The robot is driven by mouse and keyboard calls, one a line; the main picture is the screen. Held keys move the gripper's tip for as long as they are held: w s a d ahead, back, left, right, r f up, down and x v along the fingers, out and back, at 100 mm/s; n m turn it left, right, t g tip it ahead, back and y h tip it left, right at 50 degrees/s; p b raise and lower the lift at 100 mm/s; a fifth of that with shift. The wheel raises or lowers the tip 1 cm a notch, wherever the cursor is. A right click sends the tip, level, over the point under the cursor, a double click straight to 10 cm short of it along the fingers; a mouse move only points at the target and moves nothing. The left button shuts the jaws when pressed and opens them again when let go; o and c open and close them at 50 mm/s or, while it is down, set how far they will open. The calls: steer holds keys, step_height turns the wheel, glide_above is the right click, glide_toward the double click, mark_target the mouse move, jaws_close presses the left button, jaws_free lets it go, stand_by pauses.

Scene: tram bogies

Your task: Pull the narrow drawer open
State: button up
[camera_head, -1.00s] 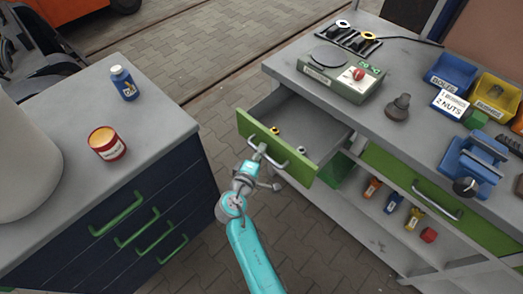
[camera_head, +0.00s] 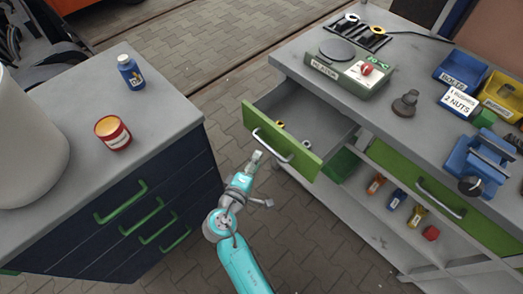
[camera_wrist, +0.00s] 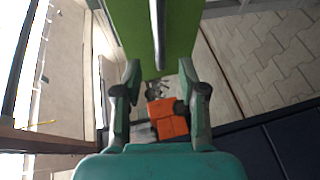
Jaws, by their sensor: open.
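The narrow drawer (camera_head: 310,117) at the left end of the grey workbench stands pulled out. Its green front (camera_head: 301,159) carries a pale bar handle (camera_head: 272,146). Two small items lie inside, one of them a yellow ring (camera_head: 279,123). My gripper (camera_head: 256,157) is just in front of the handle, at its left part, and looks apart from it. In the wrist view my gripper (camera_wrist: 158,75) has its two fingers spread with nothing held between them. The green front (camera_wrist: 135,25) and the handle bar (camera_wrist: 158,35) show ahead of the fingertips.
A second green drawer front (camera_head: 400,180) on the right is closed. A dark blue cabinet (camera_head: 120,225) with green handles stands left, bearing a red can (camera_head: 113,132) and a blue bottle (camera_head: 130,72). Paved floor lies between cabinet and bench.

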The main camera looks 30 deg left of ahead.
steer(key=shift+s+d+r, duration=0.1)
steer(key=shift+s+r, duration=0.1)
steer(key=shift+s, duration=0.75)
steer(key=shift+s+r, duration=0.15)
steer(key=shift+s, duration=0.75)
steer(key=s+d+f+m+g, duration=0.1)
steer(key=s+d+f, duration=0.1)
steer(key=d+f, duration=0.35)
steer(key=s+d+f+m+g+y, duration=0.1)
steer(key=s+d+f, duration=0.1)
steer(key=d, duration=0.6)
steer(key=s+d+f+m+g, duration=0.1)
steer(key=s+d+f, duration=0.15)
steer(key=d, duration=0.45)
steer(key=s+d+m+y, duration=0.1)
steer(key=s+d+m, duration=0.2)
steer(key=s+d, duration=0.55)
steer(key=s+d+r+m+t+h, duration=0.1)
steer(key=s+d+r+m, duration=0.3)
steer(key=s+r+m, duration=0.2)
steer(key=s+d+r+m+t+h, duration=0.1)
steer(key=s+d+r+m, duration=0.4)
steer(key=s+r, duration=0.3)
step_height(320, 180, up, 3)
steer(key=shift+s+d+r+m+h, duration=0.1)
steer(key=shift+s+d+m+h, duration=0.1)
steer(key=shift+s+m+h, duration=0.15)
